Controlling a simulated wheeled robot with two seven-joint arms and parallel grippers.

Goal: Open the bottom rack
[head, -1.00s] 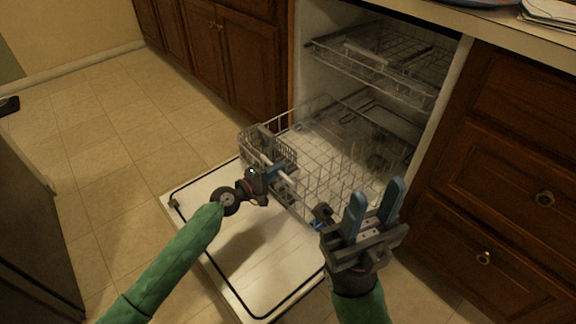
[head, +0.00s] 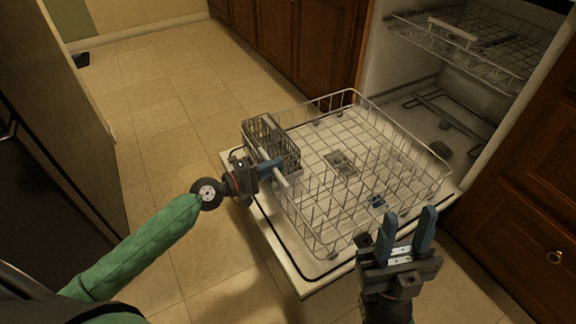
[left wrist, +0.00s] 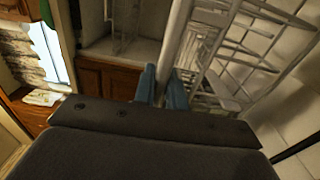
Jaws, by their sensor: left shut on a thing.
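The bottom rack (head: 400,180) is a white wire basket standing out of the dishwasher, over the lowered door (head: 306,286). A grey cutlery basket (head: 270,146) sits at its left end. My left gripper (head: 278,168) is shut on the rack's front rim beside the cutlery basket. In the left wrist view the blue fingers (left wrist: 162,88) close on a white bar, with rack wires to the right. My right gripper (head: 405,232) is open and empty, its blue fingers pointing up in front of the rack's near right corner.
The upper rack (head: 470,45) is inside the dishwasher. Wooden cabinets stand on both sides, with a drawer front (head: 530,215) at right. A dark appliance (head: 50,130) stands at far left. Tiled floor (head: 175,120) is clear between it and the door.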

